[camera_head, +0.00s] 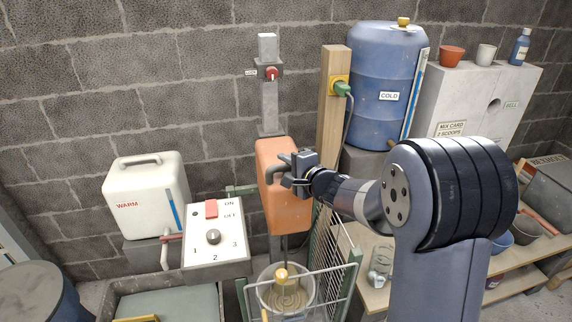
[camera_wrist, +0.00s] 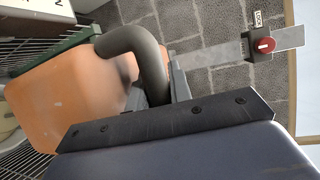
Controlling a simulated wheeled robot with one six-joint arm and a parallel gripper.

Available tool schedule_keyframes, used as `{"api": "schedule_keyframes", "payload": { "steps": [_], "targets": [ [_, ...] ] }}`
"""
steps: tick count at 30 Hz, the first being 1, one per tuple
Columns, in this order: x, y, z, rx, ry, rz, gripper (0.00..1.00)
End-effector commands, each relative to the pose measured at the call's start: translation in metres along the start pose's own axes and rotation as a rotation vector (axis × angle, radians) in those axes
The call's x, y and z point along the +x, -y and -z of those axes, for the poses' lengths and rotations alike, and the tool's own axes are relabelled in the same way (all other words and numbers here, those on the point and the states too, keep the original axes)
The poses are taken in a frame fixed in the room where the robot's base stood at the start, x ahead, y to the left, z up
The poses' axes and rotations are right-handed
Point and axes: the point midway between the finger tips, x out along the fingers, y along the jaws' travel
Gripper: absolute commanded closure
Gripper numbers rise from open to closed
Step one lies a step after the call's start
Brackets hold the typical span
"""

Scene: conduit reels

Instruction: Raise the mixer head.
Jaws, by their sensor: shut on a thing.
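The orange mixer head (camera_head: 288,209) sits on a grey upright column (camera_head: 269,108), above a bucket (camera_head: 286,291) with beige contents. A whisk-like shaft runs from the head down into the bucket. My gripper (camera_head: 291,170) is at the front of the head, shut on its grey curved handle (camera_head: 278,162). In the wrist view the dark handle (camera_wrist: 139,50) bends from the orange body (camera_wrist: 65,98) to my gripper jaws; the exact contact is partly hidden. A red lock knob (camera_head: 271,73) is on the column above the head, and it also shows in the wrist view (camera_wrist: 264,45).
A control box (camera_head: 215,262) with a red switch and a dial stands left of the head. A wire guard (camera_head: 334,268) surrounds the bucket. A wooden post (camera_head: 334,120) and a blue barrel (camera_head: 383,85) stand right of the column.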

Motion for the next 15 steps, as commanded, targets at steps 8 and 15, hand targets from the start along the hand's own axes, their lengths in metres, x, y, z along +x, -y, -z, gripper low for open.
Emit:
{"api": "schedule_keyframes", "payload": {
  "steps": [8, 15],
  "targets": [
    [-0.009, 0.053, -0.004, -0.006, 0.001, 0.015, 1.0],
    [-0.012, 0.069, -0.005, -0.004, 0.0, 0.013, 1.0]
  ]
}}
